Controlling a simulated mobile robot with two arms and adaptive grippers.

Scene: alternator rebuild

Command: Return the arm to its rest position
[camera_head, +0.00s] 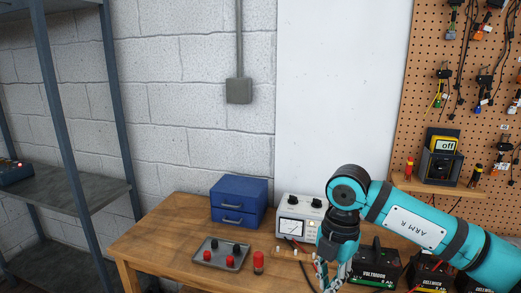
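My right arm (412,226), teal with black joints and a white "ARM R" label, reaches in from the right over the wooden workbench. Its wrist bends down, and my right gripper (334,278) points downward at the bottom edge of the view, in front of the analog meter box (297,222). The fingers are small and partly cut off, so I cannot tell whether they are open or hold anything. My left arm and gripper do not show.
The workbench (150,245) carries a blue drawer box (239,203), a grey tray (222,254) with red and black knobs, a red cylinder (258,262), and several black batteries (375,264) beside my arm. A metal shelf (75,200) stands left; a pegboard (428,90) hangs right.

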